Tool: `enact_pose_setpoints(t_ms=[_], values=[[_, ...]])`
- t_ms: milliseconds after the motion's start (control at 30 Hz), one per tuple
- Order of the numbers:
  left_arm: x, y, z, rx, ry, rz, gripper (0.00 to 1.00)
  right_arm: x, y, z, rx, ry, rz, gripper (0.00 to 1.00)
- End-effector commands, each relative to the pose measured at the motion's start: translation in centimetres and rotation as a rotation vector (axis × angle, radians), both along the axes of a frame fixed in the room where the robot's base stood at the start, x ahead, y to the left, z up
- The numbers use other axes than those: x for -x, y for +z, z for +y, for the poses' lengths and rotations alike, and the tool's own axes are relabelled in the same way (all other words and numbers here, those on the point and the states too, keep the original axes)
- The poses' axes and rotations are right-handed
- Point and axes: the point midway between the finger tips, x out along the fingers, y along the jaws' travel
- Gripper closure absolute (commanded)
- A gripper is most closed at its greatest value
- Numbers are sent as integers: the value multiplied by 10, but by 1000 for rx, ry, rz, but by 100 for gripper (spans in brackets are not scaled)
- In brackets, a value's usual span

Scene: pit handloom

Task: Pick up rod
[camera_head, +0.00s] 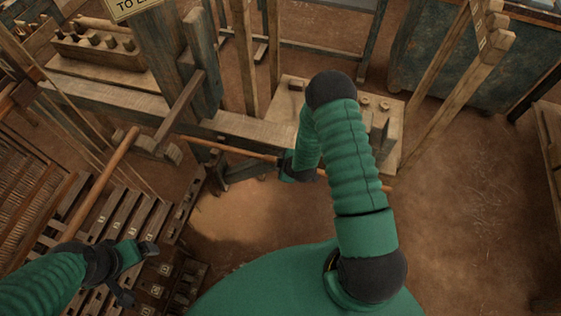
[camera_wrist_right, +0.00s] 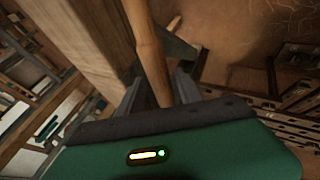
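A thin brown rod (camera_head: 235,150) runs from the loom's wooden beam rightward, past my right gripper, to beyond my right forearm. My right gripper (camera_head: 291,166) is at the rod's middle. In the right wrist view, the rod (camera_wrist_right: 152,60) passes between the two fingers of the right gripper (camera_wrist_right: 157,88); gaps show beside it, so the fingers look open around it. My left gripper (camera_head: 137,273) is open and empty above the slatted loom parts.
The loom's wooden beam (camera_head: 245,128) and posts stand behind the rod. A low wooden stand (camera_head: 393,145) is behind my right arm. Bare earthen floor lies at right.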

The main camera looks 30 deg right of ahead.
Motion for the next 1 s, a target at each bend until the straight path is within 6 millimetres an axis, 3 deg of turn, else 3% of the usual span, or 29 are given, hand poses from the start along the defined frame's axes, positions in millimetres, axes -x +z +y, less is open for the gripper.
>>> enact_pose_setpoints(t_ms=[33,300,767,1000], values=[[0,0,0,0,0,0,13,0,0,0,0,0,0,66],[0,0,0,0,0,0,13,0,0,1,1,1,0,100],[0,0,0,0,0,0,13,-1,3,0,1,1,-2,100],[0,2,0,0,0,0,13,-1,29,0,2,1,-4,100]])
